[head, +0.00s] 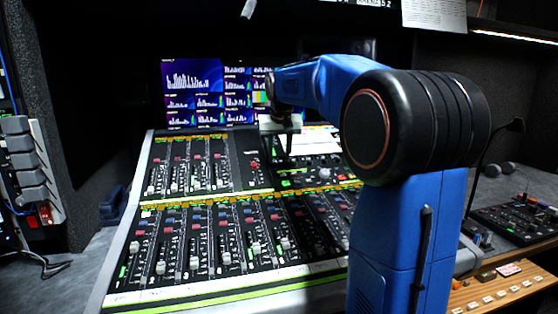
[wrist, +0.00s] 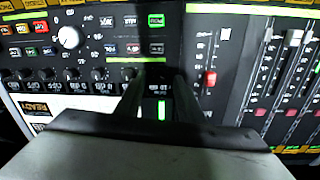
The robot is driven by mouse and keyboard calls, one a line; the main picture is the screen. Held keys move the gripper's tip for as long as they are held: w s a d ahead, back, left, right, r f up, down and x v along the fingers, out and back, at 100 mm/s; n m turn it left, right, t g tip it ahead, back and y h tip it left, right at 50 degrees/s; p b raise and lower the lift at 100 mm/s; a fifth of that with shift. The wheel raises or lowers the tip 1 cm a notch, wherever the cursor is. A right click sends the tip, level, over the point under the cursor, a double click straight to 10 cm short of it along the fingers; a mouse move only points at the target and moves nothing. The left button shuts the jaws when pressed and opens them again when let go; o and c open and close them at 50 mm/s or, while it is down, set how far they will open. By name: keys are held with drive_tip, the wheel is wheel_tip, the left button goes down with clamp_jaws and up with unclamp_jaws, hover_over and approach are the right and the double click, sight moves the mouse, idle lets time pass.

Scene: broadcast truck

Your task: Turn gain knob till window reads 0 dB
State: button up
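The mixing console (head: 128,262) fills the middle of the head view. The wrist view shows its control panel close up, with a large pale round knob (wrist: 68,37) at upper left and a row of small dark knobs (wrist: 98,74) below it. I cannot tell which is the gain knob. In the head view my gripper (head: 284,155) points down over the console's upper right section.
Faders, including a red-capped one (wrist: 209,79), lie right of my fingers. Monitors (head: 195,85) stand behind the console. A smaller control panel (head: 515,218) and a gooseneck lamp or microphone (head: 516,125) are at right. Bare desk (head: 75,272) shows at left.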

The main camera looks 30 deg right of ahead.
sight(279, 165)
drive_tip(key=shift+x, duration=1.1)
clamp_jaws()
drive_tip(key=shift+n, duration=0.5)
drive_tip(key=n, duration=0.4)
drive_tip(key=shift+n, duration=0.3)
drive_tip(key=n, duration=0.6)
drive_tip(key=shift+s+t, duration=0.1)
drive_tip(key=shift+t, duration=0.3)
drive_tip(key=shift+n, duration=0.3)
